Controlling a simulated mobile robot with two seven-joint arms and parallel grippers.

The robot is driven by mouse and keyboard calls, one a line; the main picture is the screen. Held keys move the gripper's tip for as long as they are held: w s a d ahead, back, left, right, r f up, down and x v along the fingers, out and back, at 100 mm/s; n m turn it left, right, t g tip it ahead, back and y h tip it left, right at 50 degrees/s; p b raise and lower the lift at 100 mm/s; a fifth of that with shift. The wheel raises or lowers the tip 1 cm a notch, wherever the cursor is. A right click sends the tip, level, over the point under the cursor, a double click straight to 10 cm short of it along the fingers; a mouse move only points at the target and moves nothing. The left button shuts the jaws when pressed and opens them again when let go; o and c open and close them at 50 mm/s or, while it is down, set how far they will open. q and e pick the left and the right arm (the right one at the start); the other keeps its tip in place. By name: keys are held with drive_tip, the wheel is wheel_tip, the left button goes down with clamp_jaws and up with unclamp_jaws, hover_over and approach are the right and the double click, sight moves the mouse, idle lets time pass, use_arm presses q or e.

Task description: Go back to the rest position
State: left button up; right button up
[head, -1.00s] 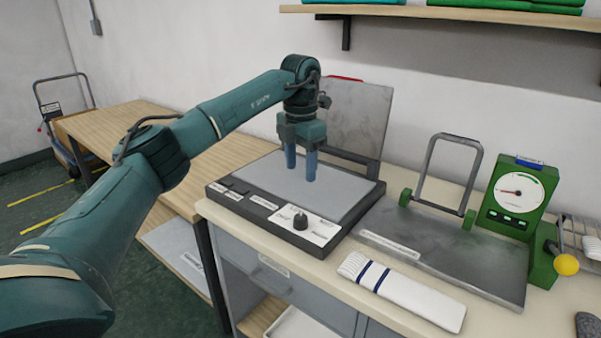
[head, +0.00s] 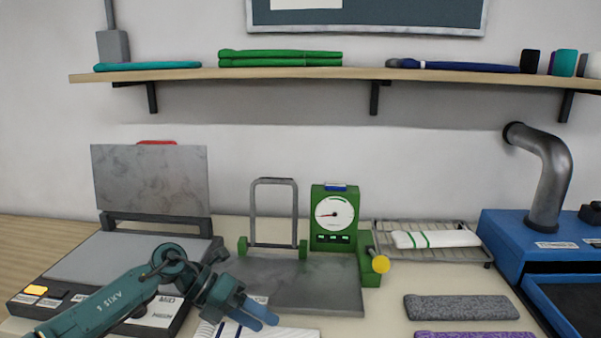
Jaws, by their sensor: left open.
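My left gripper (head: 261,318) is in the lower left of the head view, its two blue fingers apart and nothing between them. It is over the front of the bench, above a white folded knit piece with dark blue stripes (head: 285,332), which the picture's bottom edge cuts off. I cannot tell whether the fingers touch that piece. My left arm crosses in front of the press's control panel. My right gripper is not in view.
An open press with a raised grey plate (head: 150,180) stands at left. A grey metal plate with a raised frame (head: 320,285) and a green gauge (head: 334,240) are in the middle. A wire rack (head: 465,240), grey knit strip (head: 460,307) and blue machine (head: 505,240) are at right.

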use_arm(q)
drive_tip(key=s+d+r+n+t+h+p, duration=0.1)
drive_tip(key=s+d+r+n+t+h, duration=0.1)
drive_tip(key=s+d+n+t+h, duration=0.4)
drive_tip(key=s+a+f+n+t+y+p, duration=0.1)
drive_tip(key=s+a+f+n+y, duration=0.5)
drive_tip(key=n, duration=1)
drive_tip(key=s+a+f+n+t+y+p, duration=0.2)
drive_tip(key=s+a+f+n+t+y, duration=0.2)
drive_tip(key=n, duration=1.2)
drive_tip(key=s+a+f+y, duration=0.1)
drive_tip(key=s+f+y, duration=0.2)
drive_tip(key=s+f, duration=0.3)
drive_tip(key=shift+s+a+f, duration=0.2)
drive_tip(key=shift+a+f, duration=0.15)
drive_tip(key=shift+f, duration=0.05)
